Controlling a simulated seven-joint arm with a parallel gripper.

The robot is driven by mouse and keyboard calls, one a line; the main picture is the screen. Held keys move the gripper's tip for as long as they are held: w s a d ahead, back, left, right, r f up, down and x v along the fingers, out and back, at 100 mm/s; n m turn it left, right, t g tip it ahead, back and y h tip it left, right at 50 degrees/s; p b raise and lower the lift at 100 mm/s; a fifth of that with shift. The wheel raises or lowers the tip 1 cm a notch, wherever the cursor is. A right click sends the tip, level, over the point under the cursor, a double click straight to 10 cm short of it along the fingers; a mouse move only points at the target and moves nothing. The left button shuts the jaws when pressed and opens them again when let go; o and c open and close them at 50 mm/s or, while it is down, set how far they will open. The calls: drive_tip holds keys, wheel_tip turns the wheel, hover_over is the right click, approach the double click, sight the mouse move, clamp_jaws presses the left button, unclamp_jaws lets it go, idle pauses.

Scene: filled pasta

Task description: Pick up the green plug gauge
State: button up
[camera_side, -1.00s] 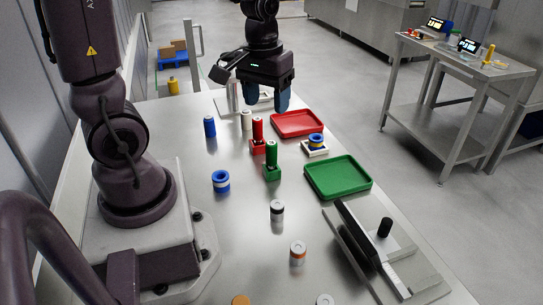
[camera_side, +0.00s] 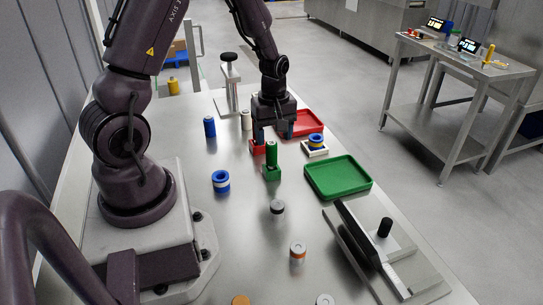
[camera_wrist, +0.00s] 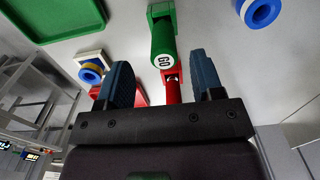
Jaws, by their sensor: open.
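The green plug gauge (camera_side: 271,152) stands upright in its green base (camera_side: 271,173) in the side view. In the wrist view its green handle (camera_wrist: 163,38) points toward me, with a white end marked "GO". My gripper (camera_side: 273,136) is open and empty. It hangs just behind and above the green gauge, over the red gauge. In the wrist view my blue fingers (camera_wrist: 162,85) are wide apart, with the red gauge (camera_wrist: 172,88) showing between them and the green one beyond their tips. The red gauge's base (camera_side: 257,147) shows below my gripper; its upper part is hidden there.
The green tray (camera_side: 338,192) lies right of the green gauge, the red tray (camera_side: 306,122) behind it. A blue ring on a white block (camera_side: 315,145) stands between them. A blue-and-white ring stack (camera_side: 221,181), blue cylinder (camera_side: 210,127) and grey cylinder (camera_side: 277,208) stand nearby.

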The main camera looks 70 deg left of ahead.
sight(272, 153)
drive_tip(key=shift+s+a+f, duration=0.1)
drive_tip(key=shift+a+f, duration=0.05)
drive_tip(key=shift+f, duration=1.4)
drive_tip(key=shift+s+a+f, duration=0.1)
drive_tip(key=shift+f, duration=1.4)
drive_tip(key=c, duration=1.1)
